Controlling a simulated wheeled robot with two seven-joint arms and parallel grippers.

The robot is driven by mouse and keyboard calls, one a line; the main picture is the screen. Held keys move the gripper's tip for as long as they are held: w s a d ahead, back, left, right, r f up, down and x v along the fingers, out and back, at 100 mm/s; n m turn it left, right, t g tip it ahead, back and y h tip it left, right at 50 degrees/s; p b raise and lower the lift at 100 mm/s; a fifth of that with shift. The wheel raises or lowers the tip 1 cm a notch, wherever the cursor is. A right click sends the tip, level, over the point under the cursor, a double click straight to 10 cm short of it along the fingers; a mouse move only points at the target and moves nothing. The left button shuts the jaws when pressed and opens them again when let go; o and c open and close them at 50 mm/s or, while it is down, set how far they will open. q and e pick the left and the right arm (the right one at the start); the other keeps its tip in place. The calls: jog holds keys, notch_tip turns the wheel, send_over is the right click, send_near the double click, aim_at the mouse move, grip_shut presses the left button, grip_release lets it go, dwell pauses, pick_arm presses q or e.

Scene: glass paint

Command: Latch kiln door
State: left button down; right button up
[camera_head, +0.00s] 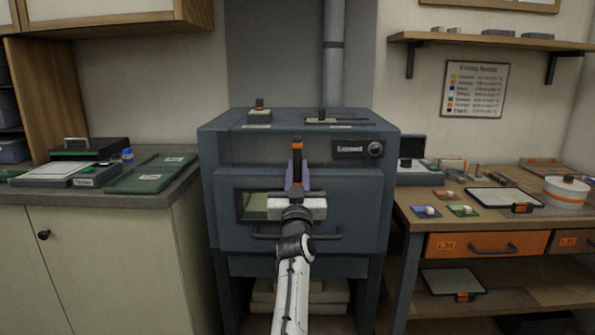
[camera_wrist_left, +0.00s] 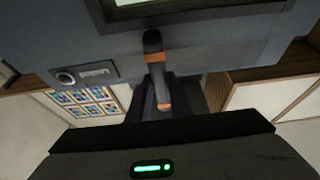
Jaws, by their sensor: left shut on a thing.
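The grey-blue kiln (camera_head: 230,160) stands in the middle of the head view. Its door (camera_head: 350,215) sits against the front, with a small window (camera_head: 252,206) and a dark bar handle (camera_head: 328,236). A black latch handle with orange bands (camera_head: 297,146) stands upright on the upper front. My left gripper (camera_head: 297,172) reaches up in front of the door and is shut on this latch handle, hiding its lower part. In the left wrist view the latch handle (camera_wrist_left: 154,55) runs down between the dark fingers. My right gripper is not in view.
A control plate with a knob (camera_head: 374,149) is right of the latch. Blocks with black grips rest on the kiln top. A counter (camera_head: 187,188) with green boards is at left. A workbench (camera_head: 405,205) with tiles, a tray and orange drawers (camera_head: 473,244) is at right.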

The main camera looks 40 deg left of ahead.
pick_arm(q)
jog(key=c, duration=1.6)
grip_release()
jog(key=b+v, duration=0.1)
jog(key=v, duration=0.9)
jog(key=shift+d, duration=0.15)
jog(key=shift+s+f, duration=0.15)
